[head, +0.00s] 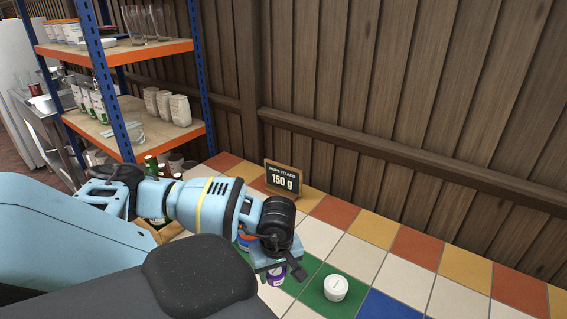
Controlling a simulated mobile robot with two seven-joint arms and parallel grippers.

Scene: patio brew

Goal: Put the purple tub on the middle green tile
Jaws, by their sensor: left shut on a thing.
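My left gripper (280,269) is shut on the purple tub (276,279), which has a pale label or lid and is partly covered by the fingers. They are over or at the middle green tile (308,267). I cannot tell whether the tub touches the tile. A white tub (336,287) stands on the green tile (318,300) to the right. Another small tub with orange and blue (246,241) is behind my wrist on the left, mostly hidden. My right gripper is out of view.
A sign reading 150 g (284,179) stands at the back of the tiled counter, before a wooden wall (400,90). A blue and orange shelf (125,53) with glasses and cups is on the left. Bottles (151,165) stand behind my left arm. The right tiles are clear.

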